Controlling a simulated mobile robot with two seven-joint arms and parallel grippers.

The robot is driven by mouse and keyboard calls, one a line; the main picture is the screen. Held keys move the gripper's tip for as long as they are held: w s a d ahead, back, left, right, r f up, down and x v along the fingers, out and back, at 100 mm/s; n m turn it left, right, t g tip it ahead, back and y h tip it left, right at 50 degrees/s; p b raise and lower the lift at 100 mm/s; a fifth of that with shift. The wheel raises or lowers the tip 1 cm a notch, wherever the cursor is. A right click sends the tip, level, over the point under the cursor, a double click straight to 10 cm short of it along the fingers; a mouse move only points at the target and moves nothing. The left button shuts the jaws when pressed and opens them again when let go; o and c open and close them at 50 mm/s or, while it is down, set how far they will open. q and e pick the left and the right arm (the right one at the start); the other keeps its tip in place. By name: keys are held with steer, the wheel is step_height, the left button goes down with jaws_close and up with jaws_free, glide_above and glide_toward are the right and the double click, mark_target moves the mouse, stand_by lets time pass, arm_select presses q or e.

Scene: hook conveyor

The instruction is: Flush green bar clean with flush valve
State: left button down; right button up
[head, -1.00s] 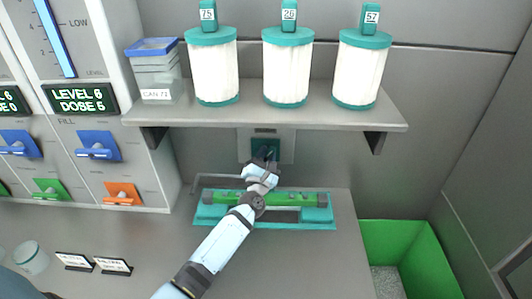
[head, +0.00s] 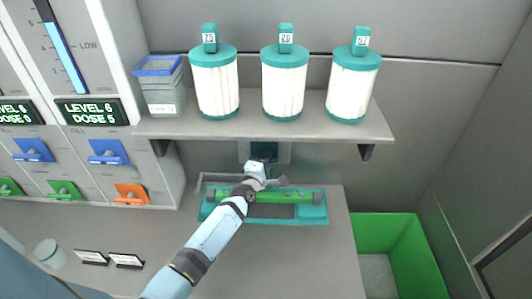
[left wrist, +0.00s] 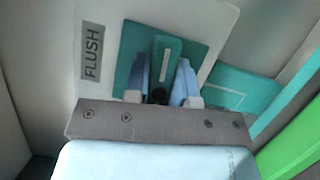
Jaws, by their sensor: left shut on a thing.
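The green bar (head: 285,197) lies across a teal tray (head: 312,215) on the counter below the shelf, with my left arm crossing in front of its left part. The flush valve (head: 264,150) is a dark teal plate on the wall behind the tray. In the left wrist view a FLUSH label (left wrist: 91,52) stands beside the teal valve handle (left wrist: 165,55). My left gripper (left wrist: 165,85) has its two blue fingers on either side of this handle and is shut on it. In the head view my left gripper (head: 262,168) is at the valve. My right gripper is not seen.
Three white cartridges with teal caps (head: 285,90) and a clear can (head: 162,95) stand on the shelf (head: 290,132) above. A dispenser with blue, green and orange handles (head: 132,193) is at left. A green bin (head: 400,230) stands at right.

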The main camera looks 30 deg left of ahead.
arm_select(q)
steer(key=shift+m+p, duration=0.3)
steer(key=shift+m, duration=0.1)
steer(key=shift+f, duration=0.1)
steer(key=c, duration=1)
jaws_free()
steer(key=shift+o, duration=0.2)
steer(key=s+b, duration=0.1)
steer(key=s, duration=1.3)
steer(key=shift+d+b, duration=0.35)
steer(key=shift+d, duration=0.05)
